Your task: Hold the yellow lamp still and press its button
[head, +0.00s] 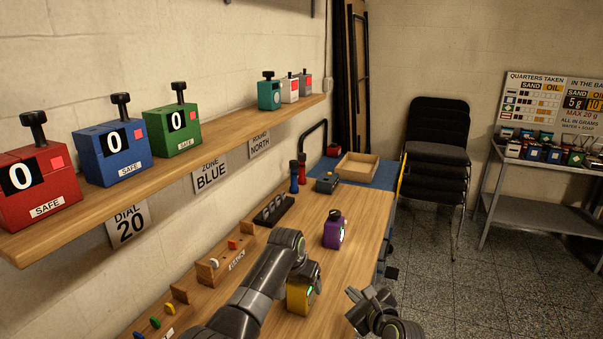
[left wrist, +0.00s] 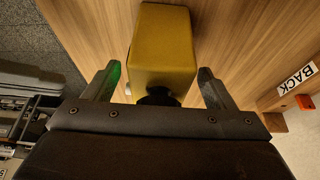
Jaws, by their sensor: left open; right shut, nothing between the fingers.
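The yellow lamp (head: 298,297) stands on the wooden bench, partly hidden behind my left arm in the head view. A green lit patch shows on its right-hand face. In the left wrist view the yellow lamp (left wrist: 163,38) lies between the two fingers, with a dark round knob (left wrist: 158,97) at its near end. My left gripper (left wrist: 158,82) is open around it, with gaps visible on both sides. Green light falls on one finger. My right gripper (head: 368,298) is shut and empty, to the right of the lamp, apart from it. The lamp's button is not clearly visible.
A purple lamp (head: 333,231) stands further back on the bench. A wooden block (head: 222,263), a dark rack (head: 273,210) and coloured discs line the wall side. A cardboard tray (head: 357,167) sits on a blue mat. A shelf (head: 150,183) above holds several coloured boxes.

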